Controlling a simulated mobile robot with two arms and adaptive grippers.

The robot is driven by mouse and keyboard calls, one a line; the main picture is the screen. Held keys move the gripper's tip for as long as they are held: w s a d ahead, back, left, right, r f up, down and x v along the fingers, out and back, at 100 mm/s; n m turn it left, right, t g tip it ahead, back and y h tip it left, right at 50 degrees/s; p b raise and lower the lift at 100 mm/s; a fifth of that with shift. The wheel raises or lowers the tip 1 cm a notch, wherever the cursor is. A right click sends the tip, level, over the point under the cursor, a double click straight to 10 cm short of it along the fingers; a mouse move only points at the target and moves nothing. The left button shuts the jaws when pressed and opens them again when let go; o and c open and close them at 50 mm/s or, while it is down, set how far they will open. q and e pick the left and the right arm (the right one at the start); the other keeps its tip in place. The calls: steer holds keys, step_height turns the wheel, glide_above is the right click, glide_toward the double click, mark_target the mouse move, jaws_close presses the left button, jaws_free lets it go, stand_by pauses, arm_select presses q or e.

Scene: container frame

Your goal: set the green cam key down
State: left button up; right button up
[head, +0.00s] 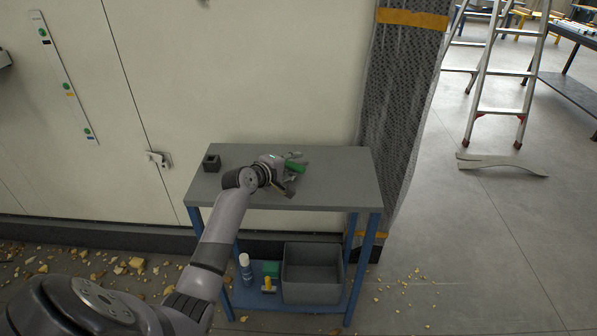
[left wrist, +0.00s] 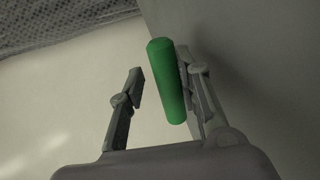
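The green cam key (head: 296,167) is at the grey top of the blue-legged table (head: 335,180). In the left wrist view its green cylinder (left wrist: 167,82) stands between my left gripper's fingers, close against the right finger, with a clear gap to the left finger. My left gripper (head: 291,172) is low over the tabletop with its fingers spread around the key. I cannot tell whether the key touches the right finger or rests fully on the table. My right gripper is not in view.
A small dark block with a hole (head: 212,163) sits at the tabletop's left end. The tabletop's right part is clear. A mesh-wrapped post (head: 398,110) stands behind at the right.

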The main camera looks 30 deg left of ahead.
arm_select(q)
steer(key=p+v, duration=0.6)
steer(key=v, duration=0.1)
steer(key=shift+r, duration=0.15)
steer(key=shift+s+p, duration=0.35)
steer(key=shift+s, duration=0.2)
steer(key=shift+r, duration=0.1)
